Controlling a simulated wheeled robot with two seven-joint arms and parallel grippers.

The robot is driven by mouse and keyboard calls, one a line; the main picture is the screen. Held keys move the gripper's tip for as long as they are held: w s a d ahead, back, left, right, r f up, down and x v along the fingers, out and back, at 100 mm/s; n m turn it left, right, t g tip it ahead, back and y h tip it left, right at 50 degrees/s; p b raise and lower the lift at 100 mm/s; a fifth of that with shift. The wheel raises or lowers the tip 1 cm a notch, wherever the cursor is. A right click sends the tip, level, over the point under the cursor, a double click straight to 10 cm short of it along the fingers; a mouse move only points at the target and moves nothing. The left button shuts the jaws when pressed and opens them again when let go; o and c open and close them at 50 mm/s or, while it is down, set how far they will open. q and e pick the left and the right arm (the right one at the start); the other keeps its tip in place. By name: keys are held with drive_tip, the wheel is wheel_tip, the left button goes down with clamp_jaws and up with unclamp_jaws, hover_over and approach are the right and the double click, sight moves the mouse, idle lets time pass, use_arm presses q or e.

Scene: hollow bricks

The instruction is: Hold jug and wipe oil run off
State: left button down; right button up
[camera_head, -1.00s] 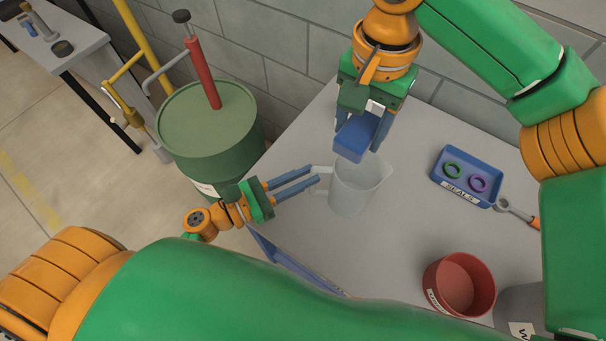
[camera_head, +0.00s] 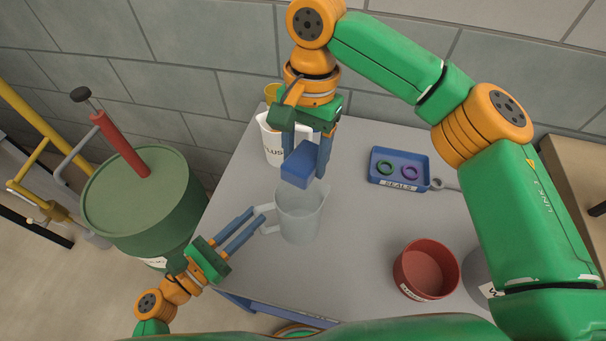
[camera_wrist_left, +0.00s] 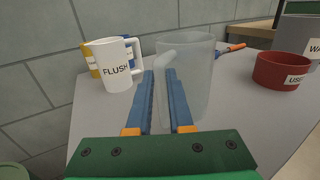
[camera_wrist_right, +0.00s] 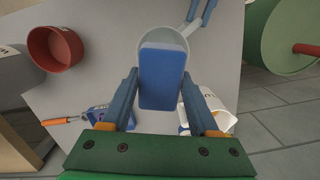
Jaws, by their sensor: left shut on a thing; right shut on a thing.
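The clear jug (camera_head: 300,218) stands upright on the grey table, its handle toward the left. My left gripper (camera_head: 254,218) is shut on the jug's handle; the jug also shows beyond the fingers in the left wrist view (camera_wrist_left: 190,85). My right gripper (camera_head: 311,158) is shut on a blue block (camera_head: 299,166), wipe-like in shape, held at the jug's far rim. In the right wrist view the block (camera_wrist_right: 161,78) covers part of the jug's mouth (camera_wrist_right: 178,42). I cannot tell whether block and rim touch. No oil run shows clearly.
A white jug marked FLUSH (camera_wrist_left: 112,66) stands behind, with a yellow container (camera_wrist_left: 92,62) beside it. A blue SEALS tray (camera_head: 399,169) holds two rings. A red bowl (camera_head: 426,269) is at the front right. A green drum (camera_head: 140,200) stands left of the table.

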drive_tip(key=w+d+f+m+y, duration=0.2)
drive_tip(key=d+f+m+y, duration=0.25)
drive_tip(key=d+m, duration=0.55)
drive_tip(key=shift+n+h, duration=0.35)
drive_tip(key=shift+n, duration=0.35)
drive_tip(key=f, duration=1.5)
drive_tip(key=shift+s+a, duration=0.2)
drive_tip(key=shift+a, duration=0.15)
drive_tip(key=shift+a+r, duration=0.15)
drive_tip(key=shift+a, duration=0.2)
